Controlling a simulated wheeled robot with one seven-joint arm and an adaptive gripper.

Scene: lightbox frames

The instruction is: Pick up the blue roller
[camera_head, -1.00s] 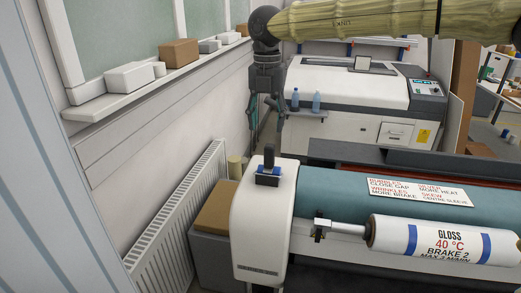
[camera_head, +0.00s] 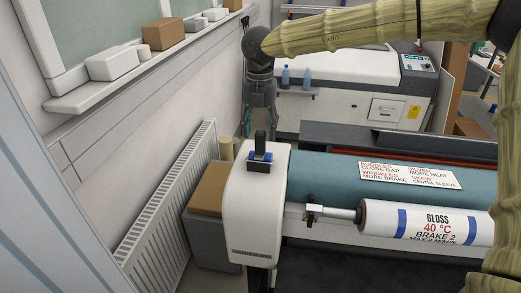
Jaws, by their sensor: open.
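A small piece with an upright black handle and a blue part at its base (camera_head: 260,163) sits on top of the white end housing of a laminating machine (camera_head: 254,205). It looks like the blue roller, but it is too small to be sure. A long teal roller (camera_head: 325,183) lies along the same machine. The fingertips are small and partly hard to make out.
A white printed roll (camera_head: 430,222) sits on a shaft along the machine's front. A cardboard box (camera_head: 208,201) and a radiator (camera_head: 178,185) stand left. A wall ledge (camera_head: 110,90) holds several small boxes. A white cabinet machine (camera_head: 350,107) with bottles on its shelf stands behind.

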